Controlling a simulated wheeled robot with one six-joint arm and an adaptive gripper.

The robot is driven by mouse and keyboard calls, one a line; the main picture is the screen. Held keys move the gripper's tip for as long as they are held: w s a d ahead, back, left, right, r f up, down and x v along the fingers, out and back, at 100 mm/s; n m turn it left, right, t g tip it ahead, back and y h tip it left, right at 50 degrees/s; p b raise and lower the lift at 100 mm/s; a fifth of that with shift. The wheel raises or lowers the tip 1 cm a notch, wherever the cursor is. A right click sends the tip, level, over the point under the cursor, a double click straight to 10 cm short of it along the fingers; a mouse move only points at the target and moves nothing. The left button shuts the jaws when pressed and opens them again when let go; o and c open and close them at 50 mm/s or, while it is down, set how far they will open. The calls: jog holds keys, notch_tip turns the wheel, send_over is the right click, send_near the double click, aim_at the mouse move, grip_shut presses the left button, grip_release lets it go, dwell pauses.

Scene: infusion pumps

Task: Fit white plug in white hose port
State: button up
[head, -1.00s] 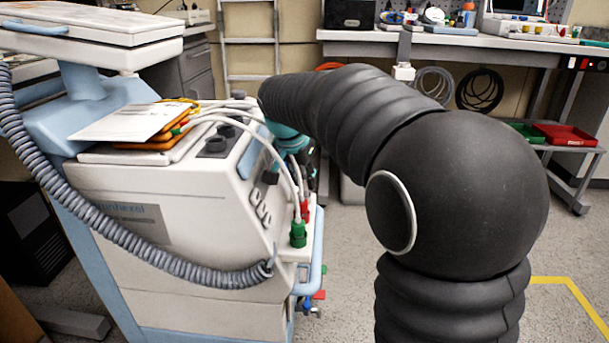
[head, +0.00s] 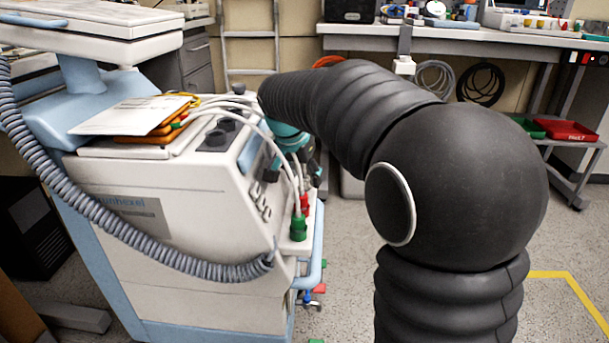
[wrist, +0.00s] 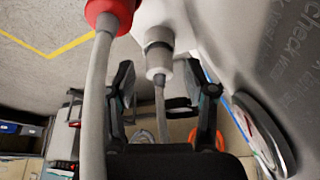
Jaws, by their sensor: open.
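In the wrist view, the white plug (wrist: 158,66) points up the picture, and its pale hose (wrist: 160,98) runs down between my fingers. A grey collar (wrist: 157,38) and a pale cylinder sit directly beyond it. I cannot tell whether the plug is seated in a port there. My gripper (wrist: 158,76) is open, with one dark finger on each side of the plug and hose and gaps visible on both sides. In the head view, my gripper is mostly hidden behind the machine (head: 160,240) and my arm; the white plug cannot be made out.
A red plug (wrist: 108,9) with a thick pale hose passes close to my left finger. Green (head: 298,229) and red (head: 305,205) plugs stand on the machine's right side. A round dial (wrist: 262,130) lies right of my gripper. A workbench (head: 450,38) stands behind.

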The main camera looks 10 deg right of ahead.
jog(key=v, duration=1.1)
jog(key=s+d+r+n+t+y+p, duration=0.1)
jog(key=s+n+p, duration=0.15)
jog(key=s, duration=0.45)
jog(key=s+d+r+n+y+p, duration=0.1)
jog(key=s+d+n+p, duration=0.15)
jog(key=s, duration=0.45)
jog(key=s+f+n+t+y+p, duration=0.1)
jog(key=s+f+n+p, duration=0.2)
jog(key=s, duration=1)
notch_tip(320, 180, down, 3)
jog(key=p, duration=0.2)
jog(key=shift+s+p, duration=0.15)
jog(key=shift+p, duration=0.15)
jog(key=shift+a, duration=0.15)
jog(key=shift+c, duration=0.3)
